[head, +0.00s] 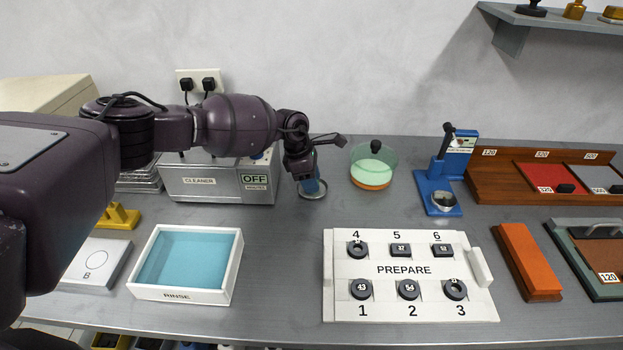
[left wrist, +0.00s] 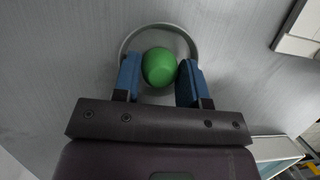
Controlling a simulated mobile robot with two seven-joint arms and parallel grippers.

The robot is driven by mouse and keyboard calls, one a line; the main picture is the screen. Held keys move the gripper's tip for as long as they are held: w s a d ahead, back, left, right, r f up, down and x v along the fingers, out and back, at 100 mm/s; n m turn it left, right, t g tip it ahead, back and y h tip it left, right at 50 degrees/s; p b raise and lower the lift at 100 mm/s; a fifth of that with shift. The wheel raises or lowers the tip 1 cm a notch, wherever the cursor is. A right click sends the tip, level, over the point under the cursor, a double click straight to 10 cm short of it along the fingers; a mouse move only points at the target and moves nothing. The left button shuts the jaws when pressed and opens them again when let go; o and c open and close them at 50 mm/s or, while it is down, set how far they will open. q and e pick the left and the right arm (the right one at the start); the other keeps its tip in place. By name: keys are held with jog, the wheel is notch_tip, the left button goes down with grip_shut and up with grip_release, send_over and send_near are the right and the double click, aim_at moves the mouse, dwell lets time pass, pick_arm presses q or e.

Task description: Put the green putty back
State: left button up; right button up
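The green putty (left wrist: 159,67) is a rounded lump between the blue fingers of my left gripper (left wrist: 160,80) in the left wrist view. A round grey dish or ring (left wrist: 192,43) lies behind the putty on the table. In the head view my left gripper (head: 310,185) points down at this dish (head: 313,195), beside the cleaner box. The putty is hidden there. Whether the putty rests in the dish or is slightly raised I cannot tell. My right gripper is not in view.
A cleaner box (head: 215,182) stands left of the gripper. A clear green-tinted jar (head: 373,168) and a blue press (head: 437,190) stand to the right. A rinse tray (head: 236,262) and the PREPARE board (head: 405,306) lie in front. The table between them is clear.

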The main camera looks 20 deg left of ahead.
pick_arm(q)
jog(key=shift+o, duration=0.7)
jog(key=shift+r, duration=0.25)
jog(key=p+v, duration=0.1)
jog(key=v, duration=1)
jog(key=shift+r, duration=0.4)
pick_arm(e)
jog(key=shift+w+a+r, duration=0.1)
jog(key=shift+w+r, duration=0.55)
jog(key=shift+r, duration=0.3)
pick_arm(q)
jog(key=shift+a, duration=0.1)
